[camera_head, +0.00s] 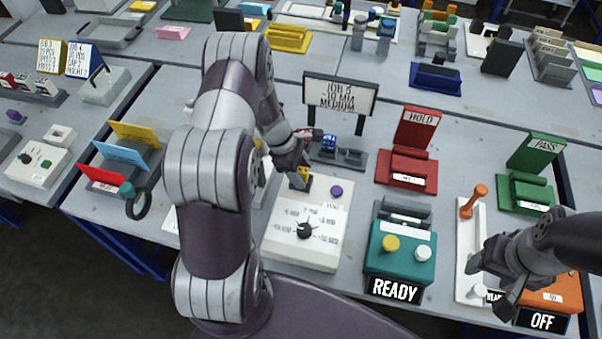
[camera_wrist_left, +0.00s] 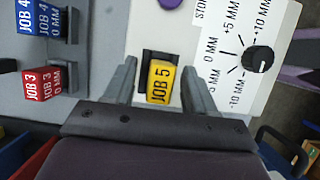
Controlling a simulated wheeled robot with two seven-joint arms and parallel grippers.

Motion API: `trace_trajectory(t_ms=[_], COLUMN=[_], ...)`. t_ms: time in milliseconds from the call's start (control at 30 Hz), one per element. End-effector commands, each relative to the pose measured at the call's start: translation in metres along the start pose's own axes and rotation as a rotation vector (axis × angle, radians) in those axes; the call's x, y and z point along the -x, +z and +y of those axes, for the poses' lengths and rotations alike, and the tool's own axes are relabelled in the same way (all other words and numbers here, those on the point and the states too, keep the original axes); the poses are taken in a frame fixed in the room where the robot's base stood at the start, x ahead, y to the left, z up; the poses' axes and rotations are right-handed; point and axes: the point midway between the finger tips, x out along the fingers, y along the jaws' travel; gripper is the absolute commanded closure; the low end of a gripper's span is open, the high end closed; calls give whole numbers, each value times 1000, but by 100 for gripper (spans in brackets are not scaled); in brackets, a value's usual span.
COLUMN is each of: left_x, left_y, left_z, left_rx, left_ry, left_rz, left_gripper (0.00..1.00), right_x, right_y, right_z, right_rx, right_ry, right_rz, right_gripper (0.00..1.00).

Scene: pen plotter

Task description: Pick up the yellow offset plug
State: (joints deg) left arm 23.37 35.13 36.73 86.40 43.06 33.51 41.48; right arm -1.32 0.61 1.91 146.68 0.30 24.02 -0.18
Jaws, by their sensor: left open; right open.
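The yellow offset plug (camera_wrist_left: 160,82), marked JOB 5, sits in a dark socket (camera_wrist_left: 146,68) on the white dial panel (camera_wrist_left: 215,70). In the head view the plug (camera_head: 304,173) shows at the panel's upper left edge, partly hidden by my gripper. My left gripper (camera_head: 298,164) is right over it. In the left wrist view its two fingers (camera_wrist_left: 159,88) stand apart on either side of the plug, with gaps visible.
Blue JOB 4 (camera_wrist_left: 33,17) and red JOB 3 (camera_wrist_left: 38,84) plugs stand in the rack beside the panel. The panel has a black knob (camera_head: 306,230) and a purple button (camera_head: 336,191). A sign (camera_head: 340,95) stands behind; a teal READY box (camera_head: 400,250) is to the right.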

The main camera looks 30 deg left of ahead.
Motion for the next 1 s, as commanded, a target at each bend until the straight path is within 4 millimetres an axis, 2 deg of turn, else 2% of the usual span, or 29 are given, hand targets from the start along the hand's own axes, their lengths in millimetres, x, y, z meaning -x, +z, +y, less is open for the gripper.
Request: trace_trajectory(t_ms=[200,367,400,733,867,967,1000], left_x=[-2,-2,-2,3,17,35,36], left_y=[0,0,0,1,7,15,24], left_z=[0,0,0,1,1,1,0], left_rx=[-1,-1,-1,-1,-2,-3,-5], left_ry=[0,0,0,2,3,5,1], left_rz=[0,0,0,0,1,1,0], left_gripper=[45,97,100,100,100,100,100], right_x=[0,0,0,-1,-4,-7,-9], right_y=[0,0,0,0,0,1,1], right_z=[0,0,0,0,0,0,0], right_rx=[0,0,0,0,0,0,0], right_ry=[0,0,0,0,0,0,0], right_rz=[0,0,0,0,0,0,0], right_gripper=[41,41,41,41,41,41,41])
